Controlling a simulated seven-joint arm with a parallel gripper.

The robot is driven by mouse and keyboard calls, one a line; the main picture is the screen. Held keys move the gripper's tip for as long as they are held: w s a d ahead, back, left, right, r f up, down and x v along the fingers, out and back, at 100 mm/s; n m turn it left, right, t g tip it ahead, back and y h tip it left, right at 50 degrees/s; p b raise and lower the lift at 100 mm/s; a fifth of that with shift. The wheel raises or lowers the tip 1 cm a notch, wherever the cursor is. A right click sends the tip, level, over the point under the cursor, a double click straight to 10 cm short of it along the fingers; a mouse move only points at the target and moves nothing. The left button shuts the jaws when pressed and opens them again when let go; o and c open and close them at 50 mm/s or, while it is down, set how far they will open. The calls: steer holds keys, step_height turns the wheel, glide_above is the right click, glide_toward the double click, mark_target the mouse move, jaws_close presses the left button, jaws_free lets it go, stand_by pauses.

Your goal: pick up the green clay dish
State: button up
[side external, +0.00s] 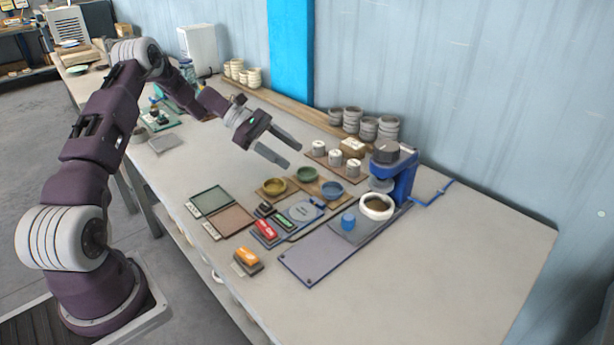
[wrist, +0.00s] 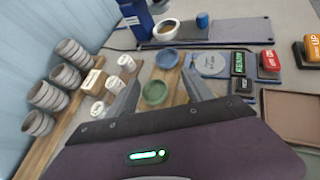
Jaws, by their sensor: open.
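The green clay dish (side external: 306,174) is a small round bowl on a wooden board, between a yellow dish (side external: 274,186) and a blue dish (side external: 331,189). In the wrist view the green clay dish (wrist: 155,92) shows between my two fingers, beyond the palm, with nothing gripped. My gripper (side external: 281,153) is open and empty, above the table and apart from the dish, up and to its left in the side view. My gripper's fingers also show in the wrist view (wrist: 160,90).
A blue press (side external: 394,170) with a white bowl (side external: 376,206) stands to the right of the dishes. White cups (side external: 335,157) stand behind them, and stacked grey pots (side external: 368,128) near the wall. Red and green labelled blocks (side external: 265,229) lie in front. The table's right end is clear.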

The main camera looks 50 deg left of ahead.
mark_target(302, 175)
steer(key=a+f+n+t, duration=0.1)
steer(key=a+f, duration=0.1)
steer(key=a+f+n, duration=0.1)
steer(key=f, duration=0.1)
steer(key=shift+w+a+f+n+t, duration=0.1)
steer(key=shift+w+a+n+t, duration=0.1)
steer(key=shift+a+n+t, duration=0.15)
steer(key=shift+w+d+f, duration=0.1)
steer(key=shift+w+f, duration=0.05)
steer(key=shift+f, duration=0.15)
steer(key=x, duration=0.6)
steer(key=shift+w+d, duration=0.1)
steer(key=shift+d, duration=0.2)
steer(key=c, duration=1)
steer(key=shift+r, duration=0.2)
